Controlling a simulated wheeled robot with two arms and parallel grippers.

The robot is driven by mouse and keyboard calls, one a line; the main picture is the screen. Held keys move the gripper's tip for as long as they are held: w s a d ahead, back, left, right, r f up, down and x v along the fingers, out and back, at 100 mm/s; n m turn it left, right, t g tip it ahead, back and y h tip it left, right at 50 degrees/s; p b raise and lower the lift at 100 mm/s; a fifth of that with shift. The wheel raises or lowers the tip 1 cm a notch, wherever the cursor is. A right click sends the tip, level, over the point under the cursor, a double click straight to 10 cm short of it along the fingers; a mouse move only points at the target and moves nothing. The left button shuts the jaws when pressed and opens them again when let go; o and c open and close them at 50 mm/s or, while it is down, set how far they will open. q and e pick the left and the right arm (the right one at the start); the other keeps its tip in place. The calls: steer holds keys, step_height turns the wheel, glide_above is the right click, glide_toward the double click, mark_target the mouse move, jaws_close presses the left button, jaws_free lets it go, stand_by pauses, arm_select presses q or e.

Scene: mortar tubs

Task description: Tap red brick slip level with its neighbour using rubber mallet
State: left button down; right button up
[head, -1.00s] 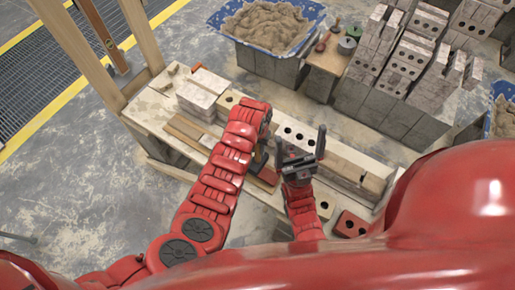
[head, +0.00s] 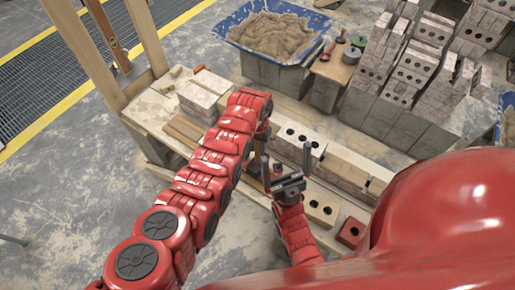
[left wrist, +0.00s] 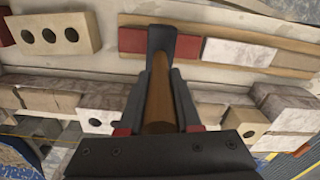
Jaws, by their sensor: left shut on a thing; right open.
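My left gripper (left wrist: 158,100) is shut on the wooden handle of the rubber mallet (left wrist: 158,90). In the left wrist view the dark mallet head lies over the row of slips. A red brick slip (left wrist: 132,40) shows left of the head and a reddish slip (left wrist: 189,48) right of it, beside a pale slip (left wrist: 240,52). The head hides the part between them, and I cannot tell whether it touches or which slip stands proud. In the head view my left arm largely hides the slips. My right gripper (head: 288,172) is open and empty, fingers up, near the bench front.
The bench carries a row of pale holed bricks (head: 298,138) and stacked pale bricks (head: 203,95). A holed brick (head: 320,208) and a red brick (head: 351,232) lie at the front right. A blue mortar tub (head: 310,62) and brick stacks stand behind.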

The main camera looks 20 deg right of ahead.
arm_select(q)
step_height(320, 180, down, 4)
steer(key=b, duration=0.3)
steer(key=shift+r, duration=0.2)
step_height(320, 180, up, 4)
steer(key=p, duration=0.3)
steer(key=shift+w, duration=0.1)
steer(key=shift+r+p, duration=0.25)
steer(key=shift+p, duration=0.05)
steer(key=shift+f, duration=0.1)
